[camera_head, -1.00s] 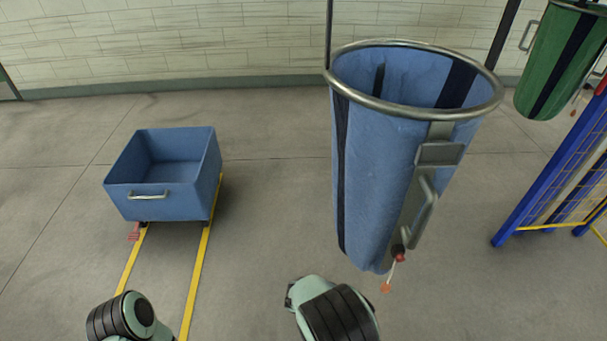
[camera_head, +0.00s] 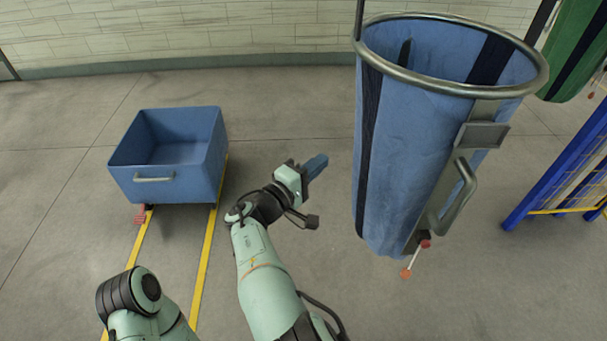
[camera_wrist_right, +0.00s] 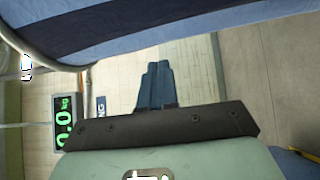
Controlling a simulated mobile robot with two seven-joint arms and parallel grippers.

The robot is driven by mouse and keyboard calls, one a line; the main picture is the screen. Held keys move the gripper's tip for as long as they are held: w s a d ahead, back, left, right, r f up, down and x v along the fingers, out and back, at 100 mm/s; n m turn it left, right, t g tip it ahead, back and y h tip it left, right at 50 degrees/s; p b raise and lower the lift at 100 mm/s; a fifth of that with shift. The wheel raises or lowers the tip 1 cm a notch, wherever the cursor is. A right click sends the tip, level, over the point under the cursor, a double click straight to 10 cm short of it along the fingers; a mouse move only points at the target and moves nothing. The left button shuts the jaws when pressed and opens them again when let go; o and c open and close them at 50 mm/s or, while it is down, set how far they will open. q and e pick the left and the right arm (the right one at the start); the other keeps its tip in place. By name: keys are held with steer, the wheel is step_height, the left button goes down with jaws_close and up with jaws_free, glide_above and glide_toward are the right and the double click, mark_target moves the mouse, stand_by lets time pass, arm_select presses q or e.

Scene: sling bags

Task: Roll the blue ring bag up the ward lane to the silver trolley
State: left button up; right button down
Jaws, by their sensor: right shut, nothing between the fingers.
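The blue ring bag (camera_head: 410,150) hangs upright at right of centre in the head view, with a metal ring (camera_head: 455,90) round its open mouth. Dark straps run down it. A grey handle (camera_head: 460,195) is on its front right, and a red and orange pull cord (camera_head: 415,260) is at its bottom. My right gripper (camera_head: 318,166) is shut and empty, just left of the bag and apart from it. In the right wrist view its blue fingers (camera_wrist_right: 157,84) are together, with the bag's striped cloth (camera_wrist_right: 150,30) above. My left gripper is out of view. I see no silver trolley.
A blue tub cart (camera_head: 165,165) stands on the yellow floor lines (camera_head: 205,265) at left. A blue post frame (camera_head: 560,170) and a green bag (camera_head: 580,55) are at right. A green-lit scale display (camera_wrist_right: 67,118) shows in the wrist view. Floor between cart and bag is mostly clear.

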mark_target(352, 150)
steer(key=d, duration=0.2)
steer(key=w+d, duration=0.2)
steer(key=d, duration=0.1)
steer(key=shift+d, duration=0.3)
